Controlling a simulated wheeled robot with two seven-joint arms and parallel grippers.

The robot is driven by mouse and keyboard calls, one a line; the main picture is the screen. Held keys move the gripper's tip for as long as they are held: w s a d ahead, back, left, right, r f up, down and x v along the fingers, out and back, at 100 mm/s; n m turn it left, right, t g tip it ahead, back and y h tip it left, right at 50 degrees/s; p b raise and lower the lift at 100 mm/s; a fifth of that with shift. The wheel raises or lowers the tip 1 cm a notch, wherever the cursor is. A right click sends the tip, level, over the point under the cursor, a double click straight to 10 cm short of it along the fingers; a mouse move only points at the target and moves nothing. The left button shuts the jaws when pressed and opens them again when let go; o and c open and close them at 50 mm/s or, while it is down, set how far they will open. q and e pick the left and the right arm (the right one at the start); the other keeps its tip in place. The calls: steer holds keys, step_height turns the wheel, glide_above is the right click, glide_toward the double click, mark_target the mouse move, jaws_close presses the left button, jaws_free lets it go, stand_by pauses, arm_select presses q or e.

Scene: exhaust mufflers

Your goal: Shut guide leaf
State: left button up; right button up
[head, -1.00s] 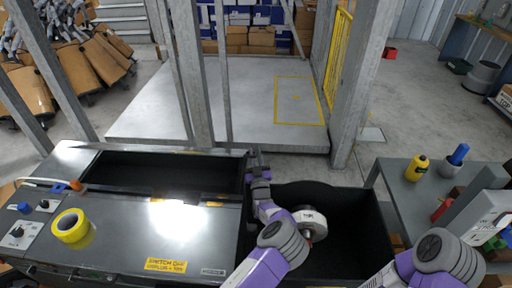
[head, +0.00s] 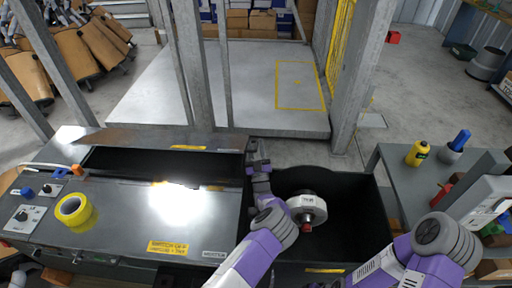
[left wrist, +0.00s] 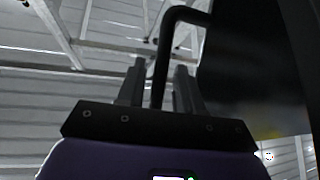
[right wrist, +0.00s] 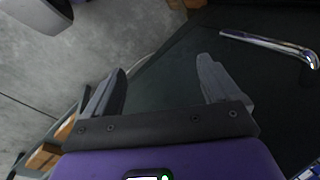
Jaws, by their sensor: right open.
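The guide leaf is hard to make out in the head view. In the left wrist view a dark panel (left wrist: 245,60) fills the upper right, and a black bent handle bar (left wrist: 160,55) runs from it down between my fingers. My left gripper (left wrist: 158,85) has its fingers partly together on either side of that bar and looks shut on it. In the head view my left gripper (head: 256,150) is at the back corner between the machine and the black bin, with its fingertips too small to read. My right gripper (right wrist: 158,85) is open and empty above a dark surface.
The grey machine top (head: 120,215) holds a yellow tape roll (head: 74,210). The black bin (head: 360,215) contains a silver round part (head: 307,207). A chrome pipe (right wrist: 270,44) lies on the dark surface. A grey side table (head: 398,180) carries bottles. A post (head: 350,80) stands behind.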

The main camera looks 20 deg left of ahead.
arm_select(q)
steer(key=p+v, duration=0.1)
steer(key=v, duration=0.6)
steer(key=shift+s+d+f+p, duration=0.15)
steer(key=shift+s+f+p, duration=0.05)
steer(key=shift+p, duration=0.15)
